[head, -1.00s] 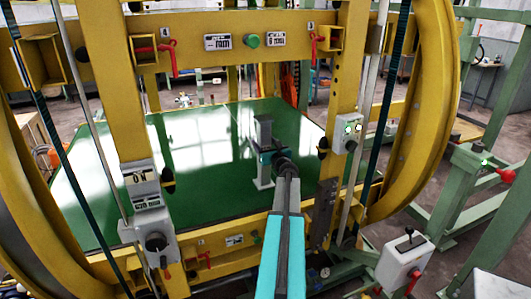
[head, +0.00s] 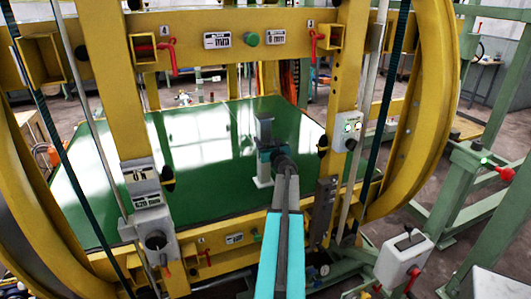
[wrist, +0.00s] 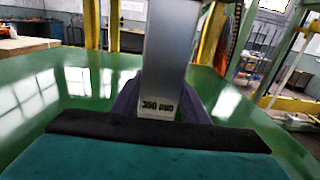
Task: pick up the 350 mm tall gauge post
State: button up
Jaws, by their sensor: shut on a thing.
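The gauge post (head: 264,131) is a grey upright post on the green platform (head: 110,165) inside the yellow ring frame. In the wrist view the post (wrist: 172,50) stands close in front of my gripper and bears a label reading 350 mm, shown upside down. My gripper (head: 268,156) reaches through the frame opening and is shut on the post around its middle. The dark fingers (wrist: 160,100) lie on both sides of the post in the wrist view. The post's lower part shows below the gripper in the head view; I cannot tell whether its base touches the platform.
Yellow beams and uprights (head: 345,90) of the ring frame surround my arm on both sides, above and below. A control box (head: 403,258) stands at the lower right. The green platform is clear around the post.

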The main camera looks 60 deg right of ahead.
grip_shut()
jog(key=shift+r, duration=0.1)
jog(key=shift+r, duration=0.1)
